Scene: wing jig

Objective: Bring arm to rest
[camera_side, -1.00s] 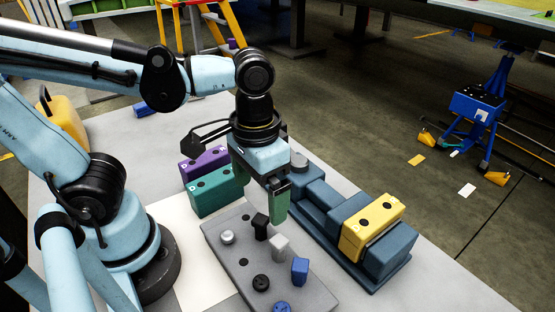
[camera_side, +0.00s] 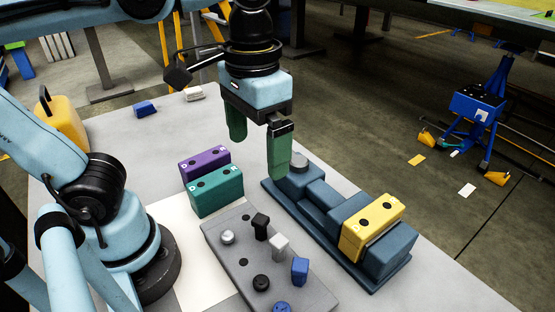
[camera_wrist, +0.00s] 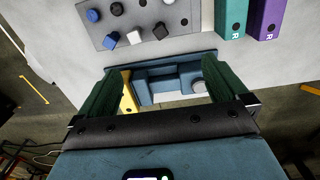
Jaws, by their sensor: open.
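My gripper (camera_side: 257,147) is open and empty, with its two green fingers apart. In the side view it hangs above the table, over the far end of the blue jig (camera_side: 317,200). In the wrist view the fingers of my gripper (camera_wrist: 160,92) frame the blue jig (camera_wrist: 168,68) below. A yellow block (camera_side: 371,226) with two dark holes sits on the jig's near part. It shows partly behind a finger in the wrist view (camera_wrist: 129,99).
A teal block (camera_side: 216,191) and a purple block (camera_side: 204,163) stand left of the jig. A grey board (camera_side: 222,240) carries several black, white and blue pegs. A small blue block (camera_side: 145,108), a whitish block (camera_side: 194,93) and a yellow weight-like object (camera_side: 62,125) are farther back.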

